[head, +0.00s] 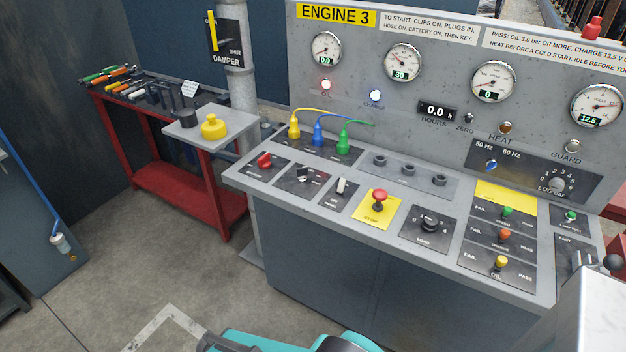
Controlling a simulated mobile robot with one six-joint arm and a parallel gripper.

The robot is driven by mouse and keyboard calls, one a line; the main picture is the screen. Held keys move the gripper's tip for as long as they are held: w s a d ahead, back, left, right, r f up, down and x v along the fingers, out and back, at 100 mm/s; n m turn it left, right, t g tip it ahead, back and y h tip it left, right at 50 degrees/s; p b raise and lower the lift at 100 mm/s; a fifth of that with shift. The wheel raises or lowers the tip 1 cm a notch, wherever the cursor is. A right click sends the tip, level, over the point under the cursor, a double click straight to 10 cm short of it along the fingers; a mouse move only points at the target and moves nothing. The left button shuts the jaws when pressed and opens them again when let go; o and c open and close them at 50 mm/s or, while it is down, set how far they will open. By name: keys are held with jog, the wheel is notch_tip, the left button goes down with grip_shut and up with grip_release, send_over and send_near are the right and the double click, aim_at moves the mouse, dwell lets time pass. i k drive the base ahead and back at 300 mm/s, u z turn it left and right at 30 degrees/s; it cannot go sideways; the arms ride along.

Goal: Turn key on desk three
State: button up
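Desk three is the grey control desk (245,178) under a yellow "ENGINE 3" sign (337,15). On its sloped top, left to right, are a red rotary switch (264,160), a small dark switch with a pale mark (304,177) that may be the key, and a white lever switch (341,186). Their labels are too small to read, and I cannot tell which way the possible key is turned. Teal and dark parts of my arm show at the bottom edge. My gripper's fingers are not in view.
A red mushroom stop button (380,195) and a load knob (430,221) stand right of the switches. Yellow, blue and green plugs (317,134) with cables rise behind them. A red tool bench (185,192) stands left. Floor in front of the desk is clear at left.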

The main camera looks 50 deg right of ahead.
aim_at(301, 172)
jog(key=u, duration=1.3)
jog(key=k, duration=0.1)
jog(key=z, duration=2.9)
jog(key=k, duration=0.6)
jog(key=u, duration=0.15)
jog(key=i, duration=0.6)
jog(key=z, duration=0.1)
